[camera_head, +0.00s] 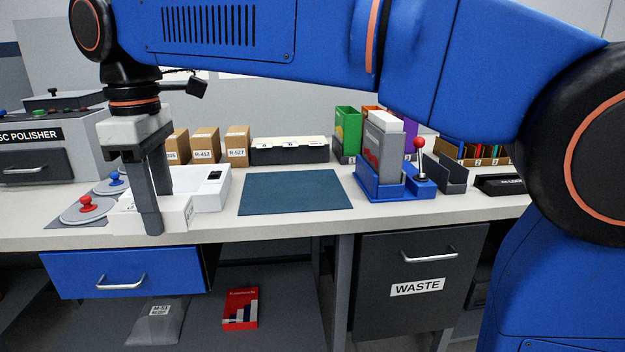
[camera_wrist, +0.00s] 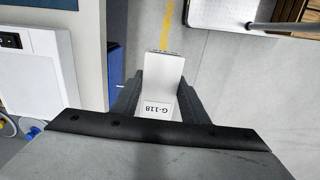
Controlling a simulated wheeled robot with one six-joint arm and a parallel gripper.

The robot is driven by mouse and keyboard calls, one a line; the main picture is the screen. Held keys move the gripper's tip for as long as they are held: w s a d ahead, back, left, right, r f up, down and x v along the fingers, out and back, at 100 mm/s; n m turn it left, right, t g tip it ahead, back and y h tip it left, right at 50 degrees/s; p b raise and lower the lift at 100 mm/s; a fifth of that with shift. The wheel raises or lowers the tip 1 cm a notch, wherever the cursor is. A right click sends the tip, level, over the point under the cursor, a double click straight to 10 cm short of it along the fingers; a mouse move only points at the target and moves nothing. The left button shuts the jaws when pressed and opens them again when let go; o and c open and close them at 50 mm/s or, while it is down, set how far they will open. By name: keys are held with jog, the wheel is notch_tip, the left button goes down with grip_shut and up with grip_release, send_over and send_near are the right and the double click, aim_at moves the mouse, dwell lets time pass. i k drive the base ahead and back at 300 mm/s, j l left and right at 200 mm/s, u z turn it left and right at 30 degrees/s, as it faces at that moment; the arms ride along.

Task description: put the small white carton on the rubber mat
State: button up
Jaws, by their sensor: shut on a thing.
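The small white carton (camera_head: 178,213) has a label reading G-118 in the wrist view (camera_wrist: 165,70). My gripper (camera_head: 153,222) points down and is shut on the carton, with a dark finger on each side of it in the wrist view (camera_wrist: 159,98). One finger hides part of the carton in the head view. The wrist view shows floor behind the carton, so it hangs at or just beyond the counter's front edge. The rubber mat (camera_head: 295,192) is a flat teal sheet, bare, to the right of my gripper; part of it shows in the wrist view (camera_wrist: 88,50).
A white device (camera_head: 205,190) lies behind the carton. Red and blue knobs on discs (camera_head: 85,208) are at left. A blue holder (camera_head: 385,185) with a grey box and a red-topped lever stands right of the mat. Boxes and a black tray (camera_head: 290,152) line the back.

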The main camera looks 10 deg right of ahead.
aim_at(305, 198)
jog(key=i+l, duration=0.2)
jog(key=l, duration=0.15)
jog(key=i+l, duration=0.2)
jog(key=l, duration=0.15)
jog(key=i+l, duration=0.2)
jog(key=l, duration=0.15)
jog(key=i+l, duration=0.2)
jog(key=l, duration=0.15)
